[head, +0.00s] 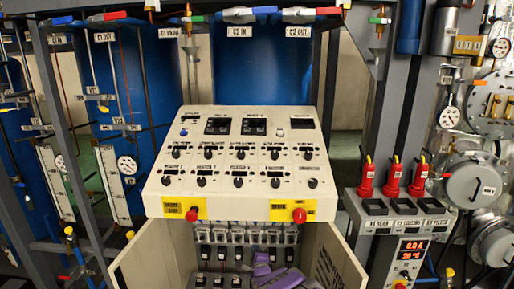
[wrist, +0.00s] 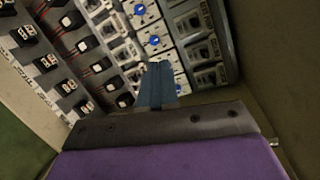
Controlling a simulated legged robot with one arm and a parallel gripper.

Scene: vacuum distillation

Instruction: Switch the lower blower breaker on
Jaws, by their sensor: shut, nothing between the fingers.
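The breakers sit inside the open cabinet (head: 331,250) below the sloped control panel, in the head view. A row of pale breakers (head: 237,237) runs along the top there, with dark switches (head: 204,253) below. In the wrist view several rows show tilted: dark switches (wrist: 84,45), pale units with blue knobs (wrist: 153,41), and pale units with grey faces (wrist: 203,51). I cannot read which is the lower blower breaker. My purple gripper (head: 262,259) is inside the cabinet. Its fingers (wrist: 158,83) are shut and empty before the breaker rows; contact cannot be told.
Cabinet walls stand close on both sides of my gripper. The control panel (head: 237,192) overhangs it, with two red buttons (head: 299,215) (head: 192,215) on its front edge.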

